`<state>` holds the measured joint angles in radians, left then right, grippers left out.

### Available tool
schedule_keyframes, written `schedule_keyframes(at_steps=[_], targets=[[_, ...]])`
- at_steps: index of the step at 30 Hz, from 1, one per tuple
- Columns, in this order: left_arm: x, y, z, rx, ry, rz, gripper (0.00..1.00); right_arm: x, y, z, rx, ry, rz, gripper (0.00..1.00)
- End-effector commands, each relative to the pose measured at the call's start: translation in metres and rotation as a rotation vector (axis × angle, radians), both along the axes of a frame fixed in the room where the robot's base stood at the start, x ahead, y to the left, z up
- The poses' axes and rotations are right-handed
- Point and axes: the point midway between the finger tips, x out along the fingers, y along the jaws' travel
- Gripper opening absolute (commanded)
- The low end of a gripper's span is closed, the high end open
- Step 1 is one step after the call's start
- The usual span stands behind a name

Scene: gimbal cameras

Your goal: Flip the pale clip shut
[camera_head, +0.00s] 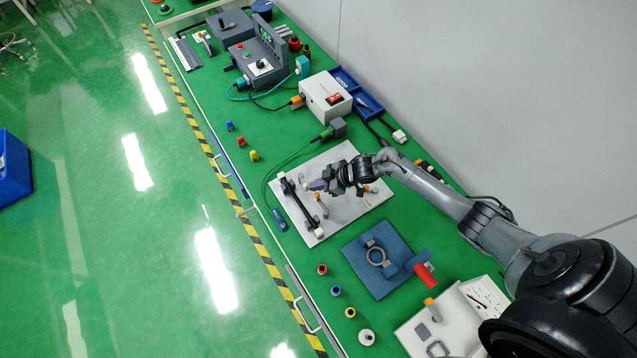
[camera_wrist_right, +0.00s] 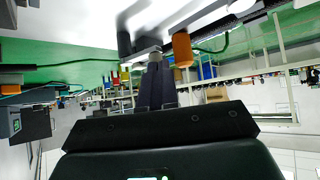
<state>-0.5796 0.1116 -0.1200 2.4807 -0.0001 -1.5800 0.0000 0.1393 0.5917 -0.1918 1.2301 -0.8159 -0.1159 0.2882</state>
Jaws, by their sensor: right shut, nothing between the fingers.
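A white board (camera_head: 345,215) lies on the green bench and carries a dark bar (camera_head: 298,206) with pale end pieces. One small pale piece (camera_head: 320,232) sits at the bar's near end; I cannot tell for sure which pale part is the clip. An orange-tipped lever (camera_head: 318,198) stands beside the bar. My right gripper (camera_head: 312,186) is over the board close to the bar, its fingers shut and empty. In the right wrist view the shut fingers (camera_wrist_right: 156,85) point at a pale part, with an orange cylinder (camera_wrist_right: 182,48) just right of them. My left gripper is not seen.
A blue plate (camera_head: 357,273) with a grey ring lies nearer on the bench, with a red handle (camera_head: 425,276) beside it. A white box with a red switch (camera_head: 325,98) stands behind the board. A green cable runs along the board's left side. Small coloured parts lie around.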

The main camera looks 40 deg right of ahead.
Motion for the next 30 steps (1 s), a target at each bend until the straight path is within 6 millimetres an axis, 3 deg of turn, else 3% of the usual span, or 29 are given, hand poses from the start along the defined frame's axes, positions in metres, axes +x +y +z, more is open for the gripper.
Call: schedule_keyframes(at_steps=[12,23,30], targets=[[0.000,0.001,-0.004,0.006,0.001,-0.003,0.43,0.003,-0.014,0.000,0.000,0.000,-0.001,0.00],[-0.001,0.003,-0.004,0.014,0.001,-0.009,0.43,0.002,-0.015,0.000,0.000,0.000,0.000,0.00],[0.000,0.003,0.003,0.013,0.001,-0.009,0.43,-0.006,-0.020,0.002,-0.001,0.002,0.004,0.00]])
